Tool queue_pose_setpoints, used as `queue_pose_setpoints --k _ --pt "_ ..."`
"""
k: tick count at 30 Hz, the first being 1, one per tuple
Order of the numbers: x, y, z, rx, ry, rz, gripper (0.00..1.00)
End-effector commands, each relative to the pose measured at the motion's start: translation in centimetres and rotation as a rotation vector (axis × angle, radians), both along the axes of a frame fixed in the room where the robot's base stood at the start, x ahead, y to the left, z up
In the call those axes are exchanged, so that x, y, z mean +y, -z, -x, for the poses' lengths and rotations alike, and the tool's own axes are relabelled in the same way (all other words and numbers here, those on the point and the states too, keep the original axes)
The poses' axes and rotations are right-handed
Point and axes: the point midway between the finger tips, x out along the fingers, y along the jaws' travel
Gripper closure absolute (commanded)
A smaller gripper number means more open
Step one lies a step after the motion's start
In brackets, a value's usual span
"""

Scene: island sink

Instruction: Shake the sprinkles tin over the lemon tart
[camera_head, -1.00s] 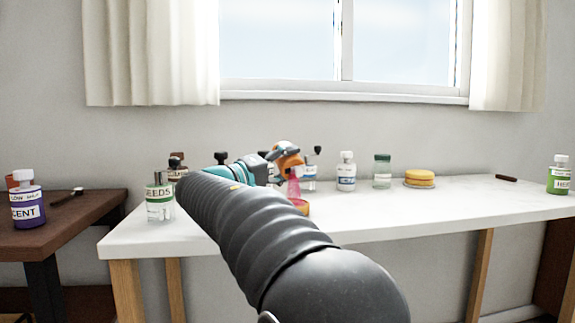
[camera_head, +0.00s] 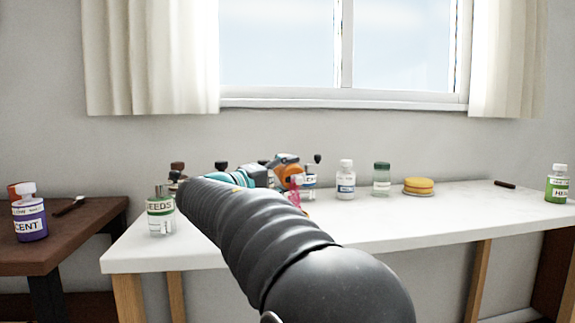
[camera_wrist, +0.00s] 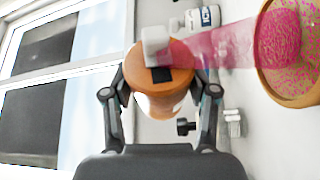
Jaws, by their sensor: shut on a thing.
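My gripper (camera_wrist: 161,92) is shut on the orange sprinkles tin (camera_wrist: 161,103), with a finger on each side of it. The tin also shows beyond my arm in the head view (camera_head: 291,172). A translucent pink stream (camera_wrist: 222,45) runs from the tin to the lemon tart (camera_wrist: 264,72). The tart has a tan rim and its top is covered in pink. It is cut off by the right edge of the wrist view. In the head view, the stream (camera_head: 294,196) shows below the tin, and my arm hides most or all of the tart.
A seeds jar (camera_head: 160,212) stands at the left of the white table (camera_head: 400,219). A white bottle (camera_head: 345,182), a green-capped jar (camera_head: 381,180) and a yellow round item (camera_head: 418,186) stand to the tin's right. The table's right part is mostly clear.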

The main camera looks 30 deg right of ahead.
Motion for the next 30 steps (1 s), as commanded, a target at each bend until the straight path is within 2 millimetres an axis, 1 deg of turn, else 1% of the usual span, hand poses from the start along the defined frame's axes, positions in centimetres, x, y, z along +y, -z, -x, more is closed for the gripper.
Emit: queue_pose_setpoints --k 1,12,22,23,24,30 --pt "0.0 -1.2 0.0 0.038 -0.001 -0.005 0.8" --pt "0.0 -1.7 0.0 0.317 0.0 -0.044 0.8" --pt "0.0 -2.2 0.0 0.526 0.0 -0.074 0.8" --pt "0.0 -1.6 0.0 0.547 0.0 -0.078 0.8" --pt "0.0 -1.6 0.0 0.579 0.0 -0.082 0.8" --pt "0.0 -1.9 -0.1 0.74 -0.002 -0.106 0.8"
